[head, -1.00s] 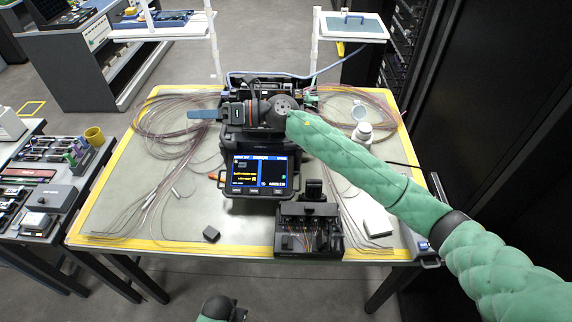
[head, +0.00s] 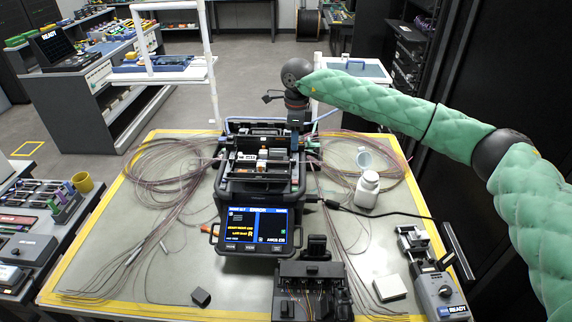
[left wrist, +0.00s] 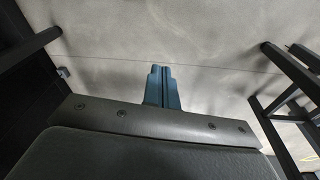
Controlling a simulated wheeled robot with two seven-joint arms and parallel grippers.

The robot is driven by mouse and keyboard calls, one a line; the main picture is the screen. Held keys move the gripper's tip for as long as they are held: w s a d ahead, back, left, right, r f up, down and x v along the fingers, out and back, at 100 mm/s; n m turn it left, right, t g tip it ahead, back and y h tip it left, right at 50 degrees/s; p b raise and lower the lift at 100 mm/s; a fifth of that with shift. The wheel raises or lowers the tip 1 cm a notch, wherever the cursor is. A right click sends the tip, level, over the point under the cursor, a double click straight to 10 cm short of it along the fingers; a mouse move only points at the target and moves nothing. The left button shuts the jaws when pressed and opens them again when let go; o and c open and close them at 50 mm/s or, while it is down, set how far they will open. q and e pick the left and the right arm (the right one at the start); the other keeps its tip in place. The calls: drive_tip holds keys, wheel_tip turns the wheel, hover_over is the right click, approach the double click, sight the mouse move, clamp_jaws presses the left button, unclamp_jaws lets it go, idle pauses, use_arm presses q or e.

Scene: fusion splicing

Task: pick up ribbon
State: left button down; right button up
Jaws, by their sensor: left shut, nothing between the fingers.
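Thin pinkish-brown ribbons lie in loose coils left (head: 150,165) and right (head: 392,160) on the mat; I cannot tell which one is meant. Strands from both coils run to the sides of the fusion splicer (head: 262,190), a black box with a lit screen. My right gripper (head: 299,122) points down at the splicer's right rear, near the right strands. Its fingers are seen edge-on, so its opening and any hold are unclear. My left gripper (left wrist: 162,88) shows blue fingers close together and empty, over grey floor; it is outside the head view.
A white bottle (head: 367,189) stands right of the splicer. A black device with clips (head: 312,288) sits in front. A grey machine (head: 437,285) and a white block (head: 389,287) are at right. The mat's left front is mostly open, with a small black block (head: 201,297).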

sight(295, 160)
drive_tip(key=shift+w+d+f, duration=0.1)
drive_tip(key=shift+d+f, duration=0.1)
drive_tip(key=shift+f, duration=0.1)
wheel_tip(295, 160, down, 2)
drive_tip(key=shift+f+p, duration=0.1)
drive_tip(key=shift+p, duration=0.4)
drive_tip(key=shift+f, duration=0.2)
drive_tip(key=f+p, duration=0.2)
drive_tip(key=f, duration=0.1)
drive_tip(key=f+p, duration=0.1)
drive_tip(key=shift+w+a+f, duration=0.15)
drive_tip(key=shift+w, duration=0.2)
use_arm(q)
drive_tip(key=s+a+f, duration=0.2)
drive_tip(key=s+f, duration=0.1)
drive_tip(key=f, duration=0.9)
drive_tip(key=shift+s+a+f, duration=0.15)
drive_tip(key=shift+f, duration=0.2)
use_arm(e)
drive_tip(key=shift+f, duration=0.3)
drive_tip(key=c, duration=0.9)
